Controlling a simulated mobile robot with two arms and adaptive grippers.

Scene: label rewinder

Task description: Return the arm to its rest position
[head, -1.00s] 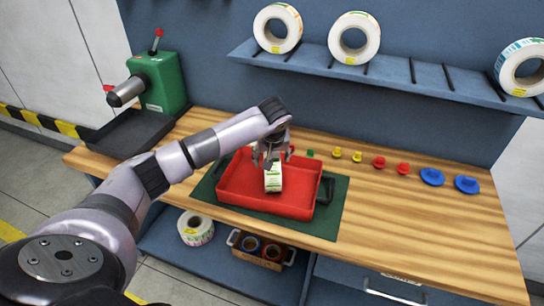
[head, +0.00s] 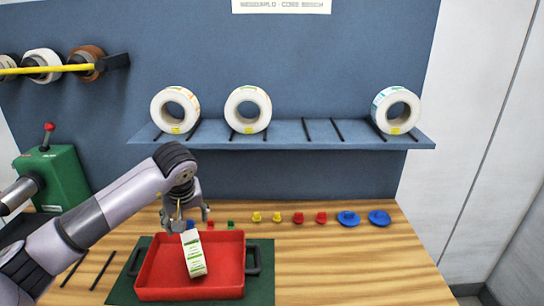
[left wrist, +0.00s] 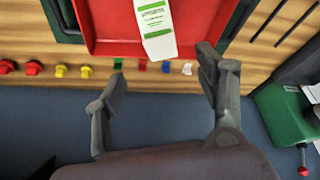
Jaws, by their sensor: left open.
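My left gripper (head: 188,212) hangs above the back edge of the red tray, behind a label roll. In the left wrist view the gripper (left wrist: 160,85) has its fingers spread wide with nothing between them. My right gripper is in neither view.
The tray rests on a green mat (head: 262,285). Several small coloured plugs (head: 277,217) line the bench behind it. A blue shelf (head: 300,138) holds three label rolls. A green machine (head: 55,180) stands at left. The bench (head: 350,265) is clear at right.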

